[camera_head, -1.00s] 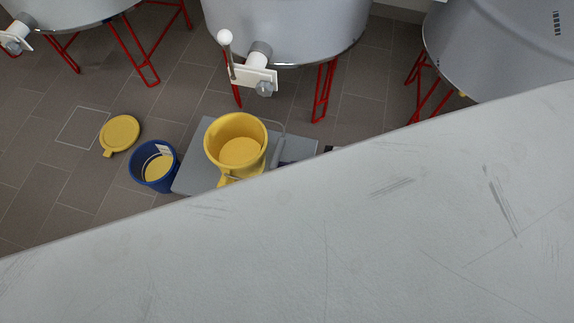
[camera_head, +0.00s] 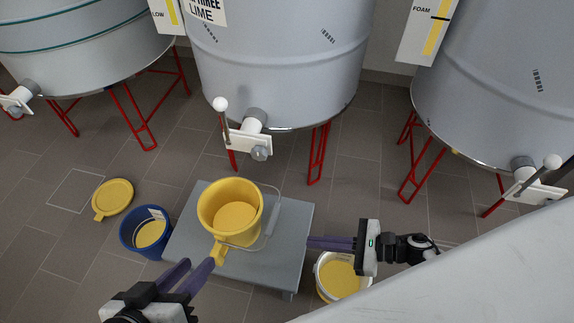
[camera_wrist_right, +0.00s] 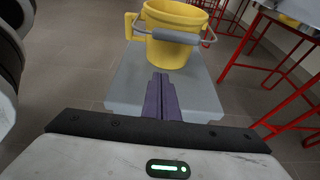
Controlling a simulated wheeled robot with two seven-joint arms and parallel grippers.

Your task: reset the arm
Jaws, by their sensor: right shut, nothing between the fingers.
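My right gripper (camera_head: 310,243) reaches in from the right in the head view, its purple fingers shut and empty at the right edge of the grey platform (camera_head: 272,262). In the right wrist view the shut fingers (camera_wrist_right: 159,78) point at the yellow bucket (camera_wrist_right: 172,50) standing on the platform, apart from it. My left gripper (camera_head: 200,263) is at the lower left in the head view. Its two fingers are spread apart, with the tips by the handle of the yellow bucket (camera_head: 230,200); I cannot tell whether they touch it.
A blue bucket (camera_head: 128,240) and a yellow lid (camera_head: 112,198) are on the floor at left. A white bucket (camera_head: 322,272) with yellow contents stands below my right gripper. Grey tanks (camera_head: 280,70) on red legs stand behind, with valves jutting forward. A pale surface covers the lower right corner.

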